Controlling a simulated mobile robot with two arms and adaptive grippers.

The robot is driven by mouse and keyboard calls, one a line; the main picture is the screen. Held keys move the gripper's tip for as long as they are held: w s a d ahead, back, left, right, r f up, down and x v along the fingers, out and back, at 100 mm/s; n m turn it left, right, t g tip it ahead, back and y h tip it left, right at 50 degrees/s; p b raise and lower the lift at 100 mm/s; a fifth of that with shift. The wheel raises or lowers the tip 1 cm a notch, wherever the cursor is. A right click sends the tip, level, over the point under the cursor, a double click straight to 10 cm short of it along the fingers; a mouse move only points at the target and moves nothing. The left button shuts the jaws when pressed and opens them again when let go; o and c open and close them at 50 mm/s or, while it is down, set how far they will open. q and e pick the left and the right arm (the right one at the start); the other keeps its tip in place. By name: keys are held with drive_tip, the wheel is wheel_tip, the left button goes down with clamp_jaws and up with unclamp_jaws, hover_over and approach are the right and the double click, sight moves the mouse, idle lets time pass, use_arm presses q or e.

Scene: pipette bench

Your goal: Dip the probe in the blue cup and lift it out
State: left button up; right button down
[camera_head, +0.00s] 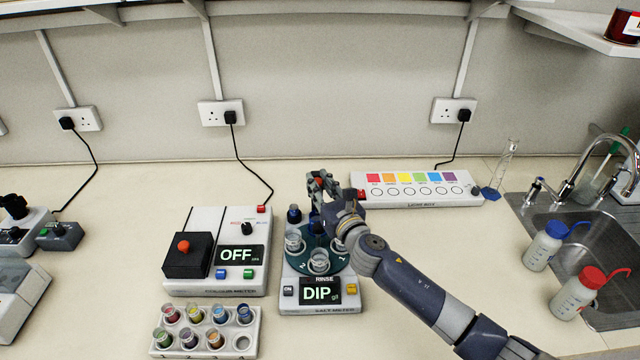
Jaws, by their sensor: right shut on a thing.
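My right gripper (321,184) is shut over the back of the salt meter's dark green turntable (300,265). The thing it holds is mostly hidden by its fingers, so I cannot tell the probe's shape or whether its tip is in a cup. Clear cups (319,261) stand at the front and left of the turntable. A dark blue capped piece (294,213) stands at its back left. My left gripper is out of view.
The salt meter's display (320,292) reads RINSE and DIP. A colour meter (239,225) reading OFF stands to the left. A light box (420,190) lies behind my right arm. Wash bottles (545,247) and a sink (528,212) are at the right.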

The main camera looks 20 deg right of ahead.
drive_tip(key=shift+r, duration=0.35)
drive_tip(key=c, duration=1.4)
unclamp_jaws()
drive_tip(key=shift+c, duration=0.2)
drive_tip(key=shift+f, duration=0.1)
drive_tip(key=shift+s+d+f, duration=0.1)
drive_tip(key=shift+s, duration=0.5)
drive_tip(key=s+d, duration=0.1)
drive_tip(key=s, duration=0.9)
drive_tip(key=shift+s, duration=0.35)
drive_tip(key=shift+d, duration=0.1)
